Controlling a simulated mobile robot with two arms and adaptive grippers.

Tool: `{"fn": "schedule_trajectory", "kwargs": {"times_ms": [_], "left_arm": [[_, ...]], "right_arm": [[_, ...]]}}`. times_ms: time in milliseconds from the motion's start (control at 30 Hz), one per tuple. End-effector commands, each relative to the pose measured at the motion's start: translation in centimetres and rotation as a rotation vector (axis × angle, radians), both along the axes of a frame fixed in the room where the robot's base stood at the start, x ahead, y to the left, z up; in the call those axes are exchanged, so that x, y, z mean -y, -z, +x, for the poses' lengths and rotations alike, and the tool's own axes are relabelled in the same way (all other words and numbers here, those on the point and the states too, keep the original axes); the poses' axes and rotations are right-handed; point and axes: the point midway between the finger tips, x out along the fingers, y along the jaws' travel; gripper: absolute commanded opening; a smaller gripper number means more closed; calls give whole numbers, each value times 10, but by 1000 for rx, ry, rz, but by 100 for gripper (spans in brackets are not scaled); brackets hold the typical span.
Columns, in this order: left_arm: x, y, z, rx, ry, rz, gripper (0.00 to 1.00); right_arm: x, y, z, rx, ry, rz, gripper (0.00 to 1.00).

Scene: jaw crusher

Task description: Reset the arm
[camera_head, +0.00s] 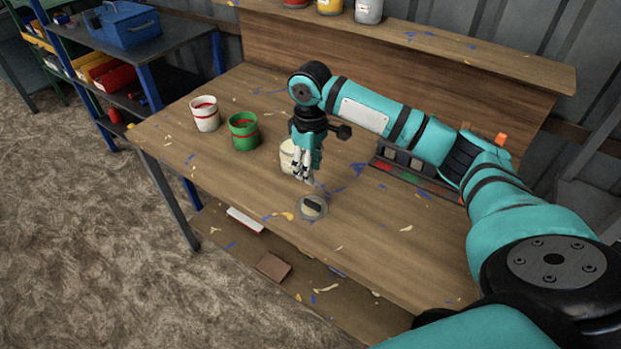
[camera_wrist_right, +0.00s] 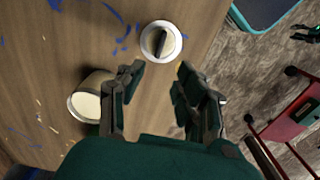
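My right arm (camera_head: 375,112) reaches across the wooden workbench, with its turquoise links bent. My right gripper (camera_head: 302,180) points down over the bench, in front of a cream-coloured cup. In the wrist view its two fingers (camera_wrist_right: 158,82) stand apart with nothing between them. A round light dish with a dark object in it (camera_head: 312,207) lies on the bench just in front of the gripper. It also shows in the wrist view (camera_wrist_right: 160,42), beyond the fingertips. My left gripper is not in view.
The cream cup (camera_head: 290,156) stands close to the right gripper. A green cup (camera_head: 243,131) and a white cup with red contents (camera_head: 205,114) stand farther left. A dark tray with several coloured parts (camera_head: 405,165) lies under the forearm. A shelf (camera_head: 420,38) runs along the back.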

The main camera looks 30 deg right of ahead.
Motion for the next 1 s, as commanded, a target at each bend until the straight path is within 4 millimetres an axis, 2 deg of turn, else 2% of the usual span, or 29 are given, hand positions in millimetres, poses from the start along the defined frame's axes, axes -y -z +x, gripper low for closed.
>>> {"fn": "schedule_trajectory", "kwargs": {"times_ms": [533, 667, 767, 867, 1000], "left_arm": [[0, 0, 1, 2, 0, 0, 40], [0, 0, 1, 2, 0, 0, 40], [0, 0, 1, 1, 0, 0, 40], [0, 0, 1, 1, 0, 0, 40], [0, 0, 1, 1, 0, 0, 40]], "right_arm": [[0, -4, 0, 0, 0, 0, 35], [-5, 1, -2, -2, -11, 1, 35], [-26, 21, -11, 3, -58, 8, 35], [-63, 56, -30, 22, -131, 30, 35], [-121, 99, -71, 87, -209, 92, 35]]}}
